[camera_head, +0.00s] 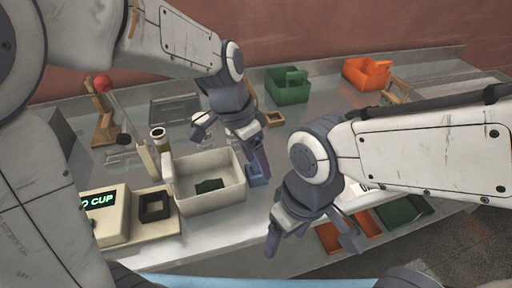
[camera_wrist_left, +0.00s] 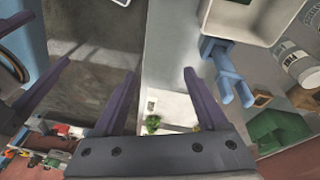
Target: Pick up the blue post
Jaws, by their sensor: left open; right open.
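The blue post (camera_head: 257,181) stands at the right side of the white bin, partly hidden by my left gripper (camera_head: 256,162). In the left wrist view the blue post (camera_wrist_left: 226,70) has a forked end and lies to the right of my left gripper (camera_wrist_left: 162,74), beside the right finger and below the white bin. That gripper is open, with nothing between its fingers. My right gripper (camera_head: 312,244) is open and empty, lower and to the right, near the front edge of the counter.
The white bin (camera_head: 212,204) holds a small green thing (camera_head: 208,186). A cream device with a green display (camera_head: 98,200) stands at the left. Green (camera_head: 288,86) and orange (camera_head: 366,73) bins stand at the back. More bins sit near my right gripper.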

